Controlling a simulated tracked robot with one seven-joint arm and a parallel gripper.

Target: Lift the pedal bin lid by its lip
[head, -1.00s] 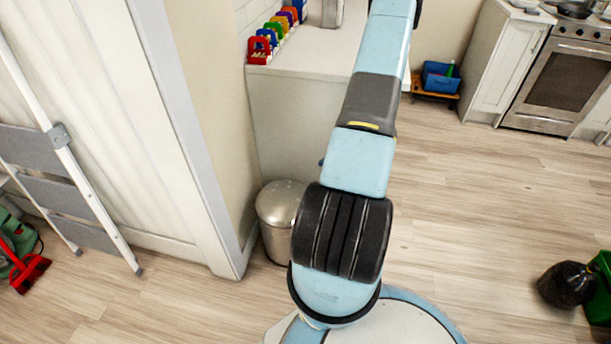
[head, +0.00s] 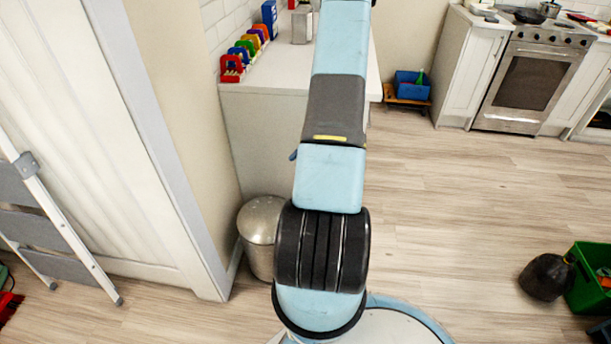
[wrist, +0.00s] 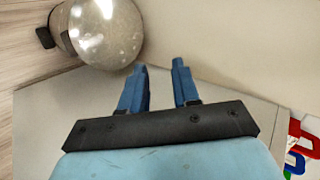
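The silver pedal bin (head: 258,240) stands on the floor between the wall end and the white counter unit, its right side partly hidden by my arm. Its round speckled lid (head: 262,212) looks shut. In the wrist view the bin lid (wrist: 103,30) shows at the top left, with a dark part (wrist: 45,37) at its left edge. My gripper (wrist: 159,67) has its two blue fingers apart with nothing between them. The lid is just beyond and left of the left finger in that view, apart from it. In the head view the gripper is mostly hidden behind my arm.
The counter (head: 285,78) carries a row of coloured racks (head: 247,48) and a metal canister (head: 302,24). A wall end (head: 190,130) is close left of the bin, and a stepladder (head: 45,225) leans further left. A black bag (head: 546,277) and green crate (head: 592,278) stand right. The middle floor is clear.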

